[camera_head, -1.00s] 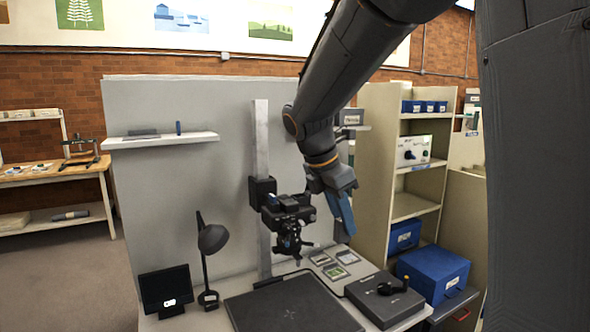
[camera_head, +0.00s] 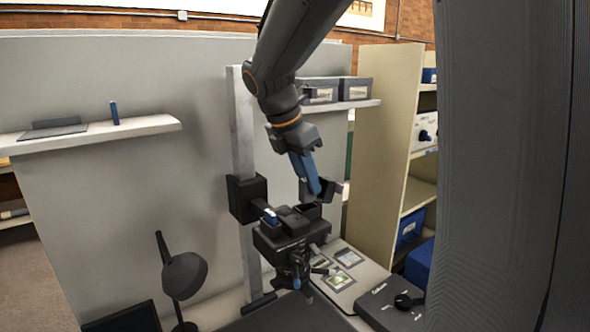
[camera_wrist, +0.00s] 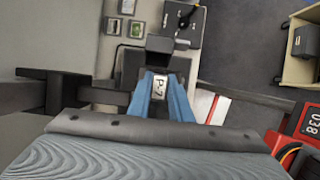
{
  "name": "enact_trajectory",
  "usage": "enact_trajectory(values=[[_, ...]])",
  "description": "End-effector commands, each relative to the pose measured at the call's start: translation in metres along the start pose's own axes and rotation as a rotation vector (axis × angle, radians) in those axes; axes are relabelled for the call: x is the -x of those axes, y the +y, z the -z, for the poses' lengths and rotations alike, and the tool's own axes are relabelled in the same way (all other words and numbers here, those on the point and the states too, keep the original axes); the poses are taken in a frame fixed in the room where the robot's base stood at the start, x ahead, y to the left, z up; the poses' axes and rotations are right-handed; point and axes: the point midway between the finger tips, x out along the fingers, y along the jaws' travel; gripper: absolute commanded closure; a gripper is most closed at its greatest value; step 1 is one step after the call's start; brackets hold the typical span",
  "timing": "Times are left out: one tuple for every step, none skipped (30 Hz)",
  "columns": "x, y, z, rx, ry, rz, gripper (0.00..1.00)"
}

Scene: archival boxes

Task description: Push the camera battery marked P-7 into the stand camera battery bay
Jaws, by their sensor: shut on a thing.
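My gripper (camera_head: 312,186) has blue fingers pointing down, just above the right rear of the stand camera (camera_head: 283,236). In the wrist view the gripper (camera_wrist: 160,76) is shut on the camera battery, whose pale label (camera_wrist: 158,87) reads P-7. The battery is mostly hidden between the fingers, and in the head view I cannot make it out. The black stand camera is clamped to a pale upright column (camera_head: 243,150). Dark open parts lie beside and below the fingertips. I cannot tell whether the battery touches the bay or is inside it.
A desk lamp (camera_head: 184,275) stands at the left. A grey box with a dark knob (camera_head: 392,302) and a pale panel with small pictures (camera_head: 345,270) lie right of the camera. Wall shelves (camera_head: 140,127) and a cream shelf unit (camera_head: 385,130) stand behind. A red-and-black object (camera_wrist: 303,125) shows at the wrist view's right.

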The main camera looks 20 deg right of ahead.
Motion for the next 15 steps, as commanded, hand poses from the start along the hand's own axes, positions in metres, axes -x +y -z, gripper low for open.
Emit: enact_trajectory(values=[[0.0003,-0.0001,-0.0001,0.0,0.0,0.0,1.0],[0.0002,-0.0001,-0.0001,0.0,0.0,0.0,1.0],[0.0,0.0,-0.0001,0.0,0.0,0.0,1.0],[-0.0002,0.0,0.0,0.0,0.0,0.0,1.0],[-0.0005,0.0,0.0001,0.0,0.0,0.0,1.0],[-0.0008,0.0003,0.0009,0.001,0.0,-0.001,1.0],[-0.0012,0.0005,0.0014,0.001,0.0,-0.001,1.0],[-0.0017,0.0007,0.0018,0.002,0.0,-0.001,1.0],[-0.0026,0.0009,0.0024,0.002,0.0,-0.002,1.0],[-0.0033,0.001,0.0028,0.002,0.0,-0.002,1.0],[-0.0041,0.0011,0.0033,0.002,0.0,-0.002,1.0],[-0.0052,0.0012,0.0037,0.002,0.0,-0.002,1.0],[-0.0061,0.0013,0.0041,0.002,0.0,-0.003,1.0],[-0.007,0.0013,0.0044,0.002,0.0,-0.003,1.0],[-0.0083,0.0013,0.0048,0.002,0.0,-0.003,1.0]])
